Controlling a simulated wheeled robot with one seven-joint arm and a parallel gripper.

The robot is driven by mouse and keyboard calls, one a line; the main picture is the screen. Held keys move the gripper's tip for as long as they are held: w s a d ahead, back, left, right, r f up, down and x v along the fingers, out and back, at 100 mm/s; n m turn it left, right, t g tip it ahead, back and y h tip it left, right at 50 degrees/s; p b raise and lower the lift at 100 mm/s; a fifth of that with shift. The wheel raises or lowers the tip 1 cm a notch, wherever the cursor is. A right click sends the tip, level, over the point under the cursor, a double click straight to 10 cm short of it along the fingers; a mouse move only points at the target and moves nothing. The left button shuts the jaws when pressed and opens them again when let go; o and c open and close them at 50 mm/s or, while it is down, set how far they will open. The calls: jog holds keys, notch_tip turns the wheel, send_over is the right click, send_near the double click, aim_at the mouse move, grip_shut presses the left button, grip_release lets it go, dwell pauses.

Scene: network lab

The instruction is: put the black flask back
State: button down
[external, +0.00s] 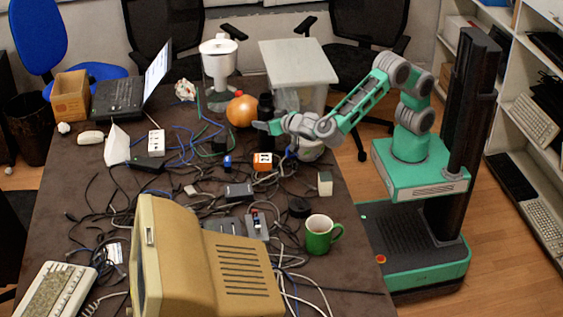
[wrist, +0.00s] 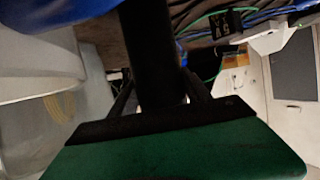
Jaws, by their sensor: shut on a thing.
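The black flask (external: 266,106) stands upright at the right side of the cluttered table, just right of an orange ball. My gripper (external: 264,127) reaches in from the right and is shut on the flask. In the wrist view the flask is a dark cylinder (wrist: 152,60) between the two fingers of my gripper (wrist: 158,92).
The orange ball (external: 242,111) is close on the left. A white-topped stand (external: 299,62) is behind. Cables, an orange box (external: 263,162) and a white power strip (external: 156,143) crowd the table (external: 75,185). A green mug (external: 321,234) stands near the right edge.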

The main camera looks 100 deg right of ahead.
jog(key=shift+f, duration=0.15)
jog(key=shift+c, duration=2.4)
grip_release()
jog(key=shift+r, duration=0.2)
jog(key=p+v, duration=0.4)
jog(key=v, duration=0.8)
jog(key=shift+p, duration=0.3)
